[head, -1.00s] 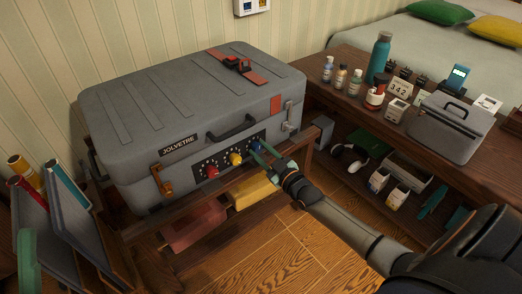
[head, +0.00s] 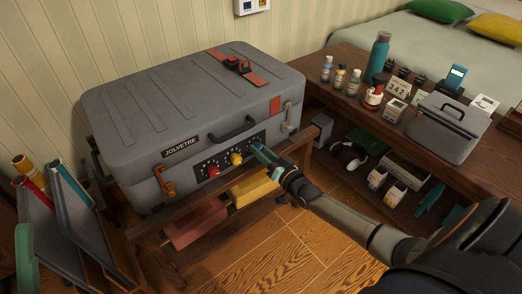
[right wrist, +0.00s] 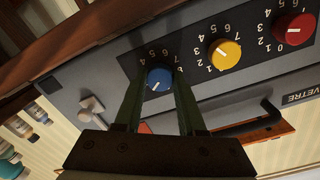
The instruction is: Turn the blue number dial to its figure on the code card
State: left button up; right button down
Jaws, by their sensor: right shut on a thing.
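The blue dial (right wrist: 158,77) is the end one of three on a black panel on the grey suitcase's front. My right gripper (right wrist: 157,84) is shut on it, one finger on each side. The dial's white mark points to the lower left in the right wrist view; the figure there is hidden by a finger. In the head view, my right gripper (head: 262,153) covers most of the dial. A white card (head: 398,88) on the dark wood bench seems to read 342; its colours are too small to tell. My left gripper is not in view.
The yellow dial (right wrist: 225,53) and red dial (right wrist: 293,28) sit beside the blue one. The suitcase (head: 200,95) rests on a wooden rack. Bottles, a teal flask (head: 377,57) and a grey case (head: 447,128) stand on the bench at right.

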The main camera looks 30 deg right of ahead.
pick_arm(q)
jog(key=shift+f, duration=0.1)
pick_arm(e)
jog(key=shift+m, duration=1.4)
jog(key=c, duration=0.5)
grip_release()
pick_arm(q)
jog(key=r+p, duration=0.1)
jog(key=p, duration=0.1)
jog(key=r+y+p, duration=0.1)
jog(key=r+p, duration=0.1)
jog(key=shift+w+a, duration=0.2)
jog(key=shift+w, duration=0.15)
pick_arm(e)
jog(key=s, duration=1.2)
jog(key=shift+s+d+r, duration=0.15)
jog(key=shift+s+d, duration=0.1)
jog(key=shift+d, duration=0.2)
